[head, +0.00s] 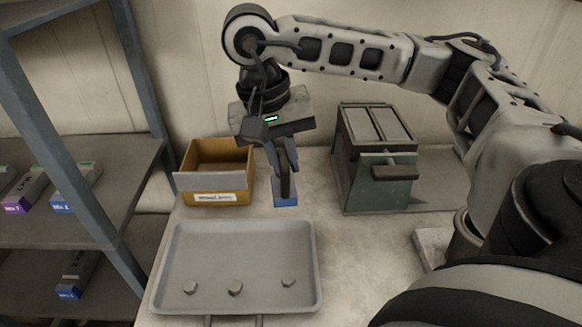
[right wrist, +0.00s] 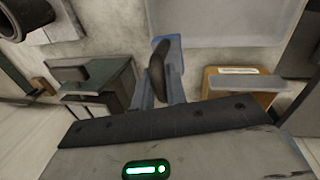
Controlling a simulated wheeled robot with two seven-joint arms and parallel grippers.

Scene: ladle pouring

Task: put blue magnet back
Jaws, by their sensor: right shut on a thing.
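The blue magnet (head: 286,197) is a blue block with a dark handle. My right gripper (head: 284,172) points down and is shut on its handle. The magnet is upright, between the open orange box and the green machine; I cannot tell whether it touches the table. In the right wrist view the magnet (right wrist: 174,46) shows beyond the fingers (right wrist: 158,88), its dark handle between them. The orange box (head: 231,196) has a white label on its front and stands just left of the magnet; it also shows in the right wrist view (right wrist: 228,82). My left gripper is not in view.
A grey tray (head: 240,247) with several small grey lumps lies in front of the box. The green machine (head: 374,182) with a handle stands on the right. A metal shelf (head: 100,200) on the left holds labelled boxes.

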